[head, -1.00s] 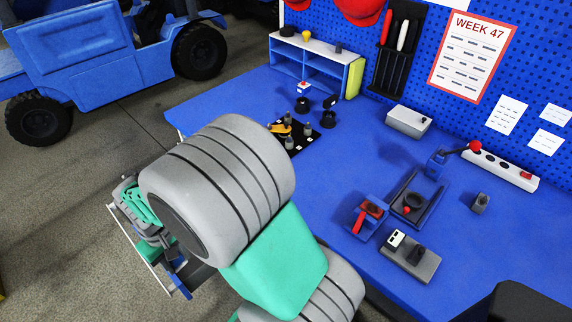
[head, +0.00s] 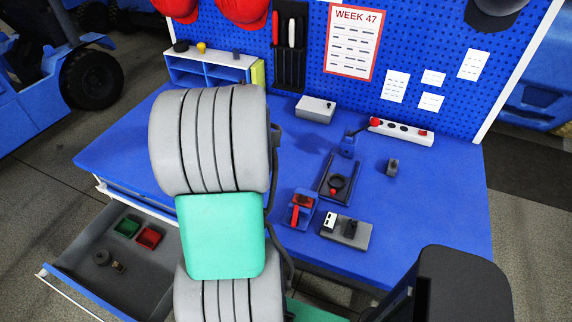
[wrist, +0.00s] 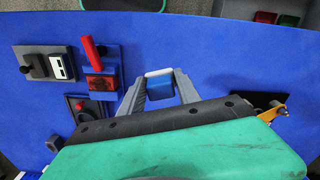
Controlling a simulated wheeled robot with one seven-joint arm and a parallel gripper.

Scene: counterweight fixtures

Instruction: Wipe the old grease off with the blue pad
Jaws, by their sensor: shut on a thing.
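My gripper (wrist: 160,92) shows in the wrist view, its two grey fingers closed on a small blue block with a white edge, which looks like the blue pad (wrist: 161,86). The pad is held over the blue bench top, to the right of the red-handled clamp (wrist: 103,82). I cannot tell whether it touches the bench. In the head view my own arm hides the gripper and pad. The dark slide fixture with a ring and red knob (head: 338,182) stands on the bench; it is partly hidden in the wrist view.
A grey plate with a switch (head: 346,231) and the red-handled clamp (head: 300,208) stand near the front edge. A grey box (head: 315,108) and power strip (head: 401,131) stand at the back. An open drawer (head: 60,262) juts out at left. The bench's right side is clear.

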